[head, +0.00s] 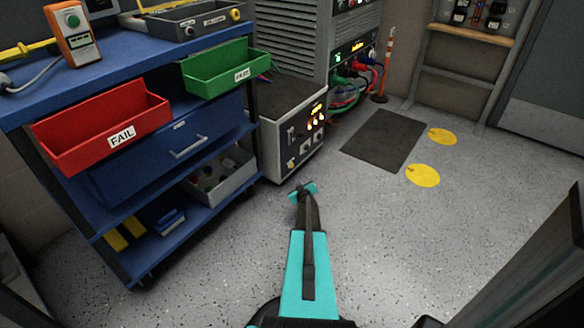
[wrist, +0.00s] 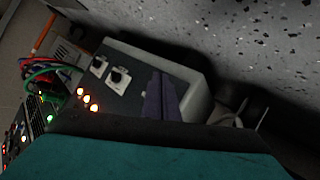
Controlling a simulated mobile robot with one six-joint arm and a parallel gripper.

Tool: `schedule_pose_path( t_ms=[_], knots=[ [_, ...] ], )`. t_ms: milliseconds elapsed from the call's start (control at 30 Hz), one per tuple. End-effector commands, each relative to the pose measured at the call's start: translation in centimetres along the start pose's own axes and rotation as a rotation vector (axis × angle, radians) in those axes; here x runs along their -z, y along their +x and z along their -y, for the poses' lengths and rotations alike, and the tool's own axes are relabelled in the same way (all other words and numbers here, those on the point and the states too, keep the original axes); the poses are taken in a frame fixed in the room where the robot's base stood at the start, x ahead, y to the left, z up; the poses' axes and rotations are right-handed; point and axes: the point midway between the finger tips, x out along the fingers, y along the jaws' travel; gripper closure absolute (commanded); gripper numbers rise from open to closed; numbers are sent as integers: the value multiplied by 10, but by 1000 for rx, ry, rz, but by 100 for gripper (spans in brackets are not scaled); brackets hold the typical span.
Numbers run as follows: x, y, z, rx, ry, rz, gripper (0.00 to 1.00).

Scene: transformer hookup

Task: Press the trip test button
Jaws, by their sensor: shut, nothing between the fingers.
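A low grey unit (head: 290,130) stands on the floor right of the blue bench. Its front panel has small lit amber lamps or buttons (head: 315,119) and several switches. No label marks the trip test button legibly, so I cannot tell which control it is. The fingers hide part of the panel.
The blue bench (head: 130,60) at left holds a red FAIL bin (head: 75,120), a green PASS bin (head: 215,75) and an orange handheld tester (head: 75,40). A tall grey cabinet (head: 290,40) with coloured cables stands behind the unit.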

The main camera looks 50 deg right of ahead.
Motion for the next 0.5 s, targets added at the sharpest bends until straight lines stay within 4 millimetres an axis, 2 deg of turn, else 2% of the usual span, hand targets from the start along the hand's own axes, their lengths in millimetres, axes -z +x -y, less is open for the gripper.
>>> schedule_pose_path(
  t_ms=[33,200,333,500],
  knots=[
    [-4,6,-22,-7,-11,-24,100],
    [-11,10,-62,-7,-48,-88,100],
    [-14,9,-75,-3,-61,-111,100],
    [-15,8,-78,-1,-64,-117,100]
  ],
)
